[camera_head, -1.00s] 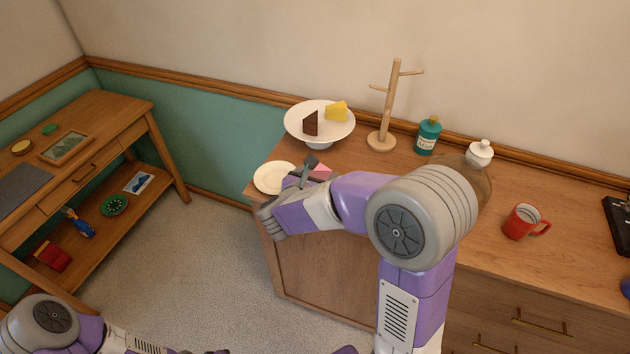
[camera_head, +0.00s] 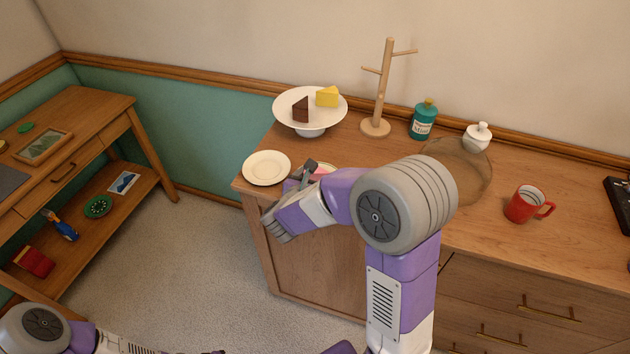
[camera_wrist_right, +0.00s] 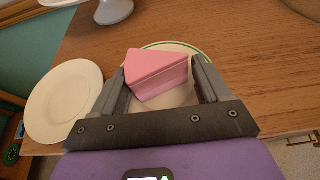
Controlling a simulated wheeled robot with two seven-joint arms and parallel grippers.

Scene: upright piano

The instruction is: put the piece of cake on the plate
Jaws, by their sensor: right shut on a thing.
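A pink wedge of cake (camera_wrist_right: 158,73) sits between the two fingers of my right gripper (camera_wrist_right: 162,82) in the right wrist view. My right gripper, also in the head view (camera_head: 306,170), is shut on this cake. Under the cake is a pale plate with a green rim line (camera_wrist_right: 185,46); whether the cake touches it is unclear. A plain white plate (camera_head: 266,168) lies just left of the gripper, apart from it, and also shows in the right wrist view (camera_wrist_right: 62,102). It is empty. Of my left arm, only a part shows at the bottom edge; its jaws cannot be made out.
A white cake stand (camera_head: 310,128) with a brown slice (camera_head: 300,109) and a yellow slice (camera_head: 327,96) stands behind.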

